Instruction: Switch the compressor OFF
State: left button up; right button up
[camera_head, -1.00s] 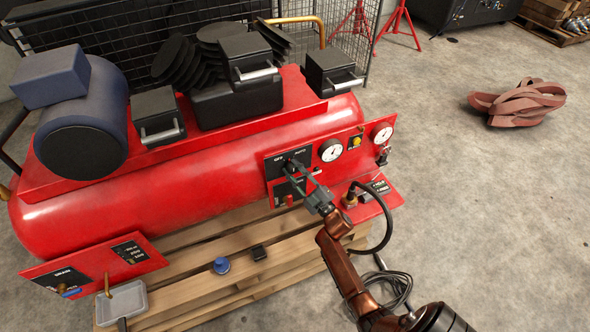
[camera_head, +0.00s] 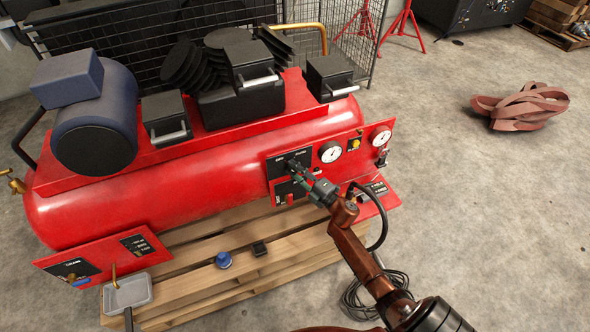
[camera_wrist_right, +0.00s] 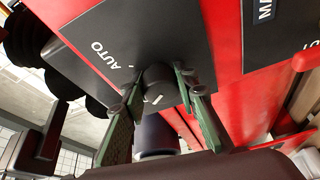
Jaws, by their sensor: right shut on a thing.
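The red compressor (camera_head: 185,180) lies on a wooden pallet. Its black switch plate (camera_head: 284,163) is on the front right, next to a gauge. In the right wrist view the plate (camera_wrist_right: 120,45) reads AUTO beside a black rotary knob (camera_wrist_right: 158,84) with a white mark. My right gripper (camera_head: 296,168) is at the plate, and its green fingers (camera_wrist_right: 160,92) sit on both sides of the knob, shut on it. In the head view the gripper hides most of the knob. My left gripper is not in view.
A black hose (camera_head: 384,215) loops beside my right arm. A blue cap (camera_head: 223,260) and a grey pan (camera_head: 127,292) are in front.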

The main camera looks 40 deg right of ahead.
dwell(0.4)
jog(key=o, duration=1.2)
jog(key=shift+c, duration=0.2)
jog(key=s+d, duration=0.1)
jog(key=s, duration=1.1)
jog(key=shift+d+f, duration=0.35)
jog(key=shift+d, duration=0.05)
